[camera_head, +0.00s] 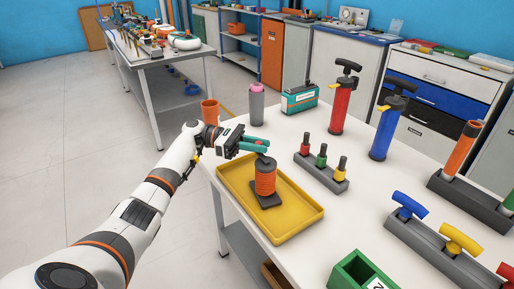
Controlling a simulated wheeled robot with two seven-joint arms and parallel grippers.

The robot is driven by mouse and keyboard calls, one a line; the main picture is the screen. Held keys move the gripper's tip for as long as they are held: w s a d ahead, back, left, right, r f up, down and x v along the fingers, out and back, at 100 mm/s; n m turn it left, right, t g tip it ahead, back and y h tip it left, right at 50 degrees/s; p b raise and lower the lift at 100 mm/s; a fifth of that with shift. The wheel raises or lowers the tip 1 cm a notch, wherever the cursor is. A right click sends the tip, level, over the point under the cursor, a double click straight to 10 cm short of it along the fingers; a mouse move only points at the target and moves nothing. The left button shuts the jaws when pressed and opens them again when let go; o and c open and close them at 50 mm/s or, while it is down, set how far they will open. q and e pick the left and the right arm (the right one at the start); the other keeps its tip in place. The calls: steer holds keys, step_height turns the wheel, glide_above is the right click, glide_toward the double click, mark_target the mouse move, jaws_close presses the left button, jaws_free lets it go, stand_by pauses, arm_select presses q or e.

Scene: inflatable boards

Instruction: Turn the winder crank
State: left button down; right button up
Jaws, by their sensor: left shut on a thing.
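The winder (265,180) is an orange spool on a dark base, standing upright in a yellow tray (302,228) near the table's left edge. Its dark crank (266,161) shows on top of the spool. My left arm comes in from the left, and my left gripper (262,146), with teal fingers, is at the crank just above the spool. It is shut on the crank; the gripped part is mostly hidden between the fingers. My right gripper is not in view.
An orange cup (210,112), a grey bottle with a pink cap (257,104) and a teal box (300,98) stand behind my gripper. A rack of small colored-top pieces (321,173), red (341,104) and blue (389,127) pumps, and a green box (352,271) stand to the right.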

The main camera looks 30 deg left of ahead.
arm_select(q)
steer(key=shift+f, duration=0.15)
steer(key=c, duration=1.3)
jaws_free()
steer(key=b+v, duration=0.3)
steer(key=v, duration=0.9)
